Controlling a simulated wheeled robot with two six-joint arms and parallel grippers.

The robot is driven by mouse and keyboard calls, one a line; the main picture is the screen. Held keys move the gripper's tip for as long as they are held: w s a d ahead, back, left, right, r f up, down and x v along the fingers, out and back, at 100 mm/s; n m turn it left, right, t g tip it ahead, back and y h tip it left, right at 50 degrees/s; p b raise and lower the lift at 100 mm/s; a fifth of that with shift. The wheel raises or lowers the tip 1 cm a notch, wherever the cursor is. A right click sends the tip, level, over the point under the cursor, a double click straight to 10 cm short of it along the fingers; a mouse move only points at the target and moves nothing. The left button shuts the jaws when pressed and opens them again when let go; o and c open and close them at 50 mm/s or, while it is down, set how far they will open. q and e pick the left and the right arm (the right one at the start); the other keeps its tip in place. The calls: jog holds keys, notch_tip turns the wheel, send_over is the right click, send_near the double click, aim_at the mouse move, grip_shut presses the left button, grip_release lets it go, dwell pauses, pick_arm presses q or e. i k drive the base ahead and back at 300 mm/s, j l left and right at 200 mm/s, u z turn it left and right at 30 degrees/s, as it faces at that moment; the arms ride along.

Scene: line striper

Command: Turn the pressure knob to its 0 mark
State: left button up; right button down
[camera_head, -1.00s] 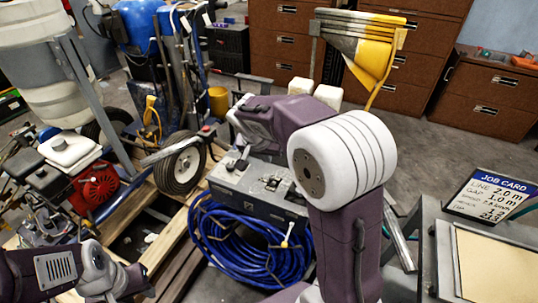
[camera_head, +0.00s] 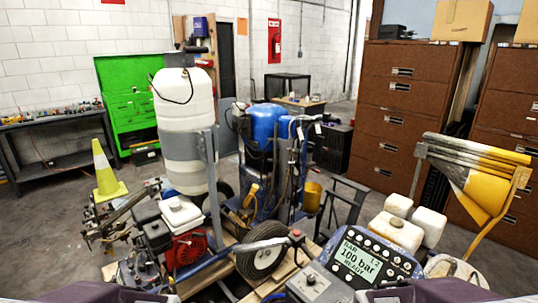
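A black panel with a lit display (camera_head: 358,262) stands at the lower right of the head view. It reads "BAR", "100 bar" and "READY", and has several small round controls around the screen. A grey box (camera_head: 322,290) sits just left of it, with a small dark knob-like part (camera_head: 311,280) on top. I cannot tell which control is the pressure knob, and no 0 mark is legible. Only purple and white parts of my arms show along the bottom edge. Neither gripper is in view.
The striping machine's engine (camera_head: 185,243), wheel (camera_head: 262,250) and white tank (camera_head: 186,125) stand left of the panel. Brown cabinets (camera_head: 410,110) stand behind. Open floor shows at left.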

aim_at(311, 279)
jog(key=k+j+z, duration=0.15)
jog(key=k+z, duration=0.25)
jog(key=k+j+z, duration=0.1)
jog(key=k+z, duration=0.5)
jog(key=z, duration=0.15)
